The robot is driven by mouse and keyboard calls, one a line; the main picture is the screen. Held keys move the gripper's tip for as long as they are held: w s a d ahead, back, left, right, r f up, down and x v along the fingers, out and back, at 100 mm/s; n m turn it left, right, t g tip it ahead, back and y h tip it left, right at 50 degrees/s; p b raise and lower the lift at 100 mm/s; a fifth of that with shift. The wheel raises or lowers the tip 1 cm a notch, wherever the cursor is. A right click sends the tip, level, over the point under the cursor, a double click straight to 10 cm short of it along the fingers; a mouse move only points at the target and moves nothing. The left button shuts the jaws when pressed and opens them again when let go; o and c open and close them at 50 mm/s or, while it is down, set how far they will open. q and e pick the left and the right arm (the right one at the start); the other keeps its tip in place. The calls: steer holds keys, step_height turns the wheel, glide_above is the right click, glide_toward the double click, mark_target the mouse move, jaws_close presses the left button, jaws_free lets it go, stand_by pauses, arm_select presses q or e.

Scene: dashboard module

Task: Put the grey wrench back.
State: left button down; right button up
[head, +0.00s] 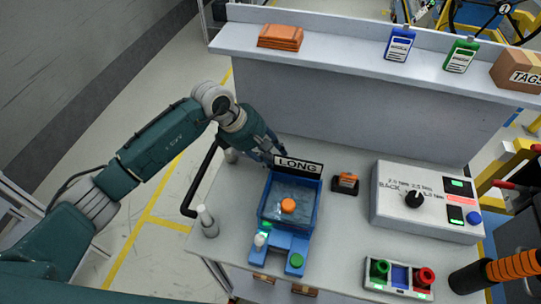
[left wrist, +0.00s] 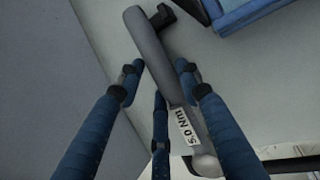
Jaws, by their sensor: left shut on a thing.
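The grey wrench (left wrist: 150,52) shows in the left wrist view as a grey bar with a black head and a white "5.0 Nm" label. My left gripper (left wrist: 158,88) has its blue fingers around the bar and is shut on it. In the head view my left gripper (head: 272,150) is low over the back left of the worktop, behind the blue fixture. The wrench cannot be made out clearly there, behind the fingers.
The worktop (head: 340,225) carries a blue fixture (head: 264,208) with a "LONG" sign (head: 298,165), an orange-black block (head: 345,183), a dial box (head: 428,202) and a button box (head: 398,278). A black rail (head: 199,180) runs along the left edge. A raised shelf (head: 340,58) stands behind.

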arm_select(q)
steer(key=shift+f, duration=0.9)
steer(key=c, duration=1.3)
jaws_free()
steer(key=shift+o, duration=0.5)
arm_select(e)
steer(key=shift+a+r, duration=0.15)
steer(key=shift+r, duration=0.05)
steer(key=shift+a, duration=0.1)
arm_select(q)
steer(key=shift+a+r, duration=0.15)
steer(key=shift+r, duration=0.05)
steer(key=b+v, duration=0.3)
steer(key=v, duration=0.8)
steer(key=shift+r, duration=0.35)
arm_select(e)
steer(key=shift+f, duration=1.4)
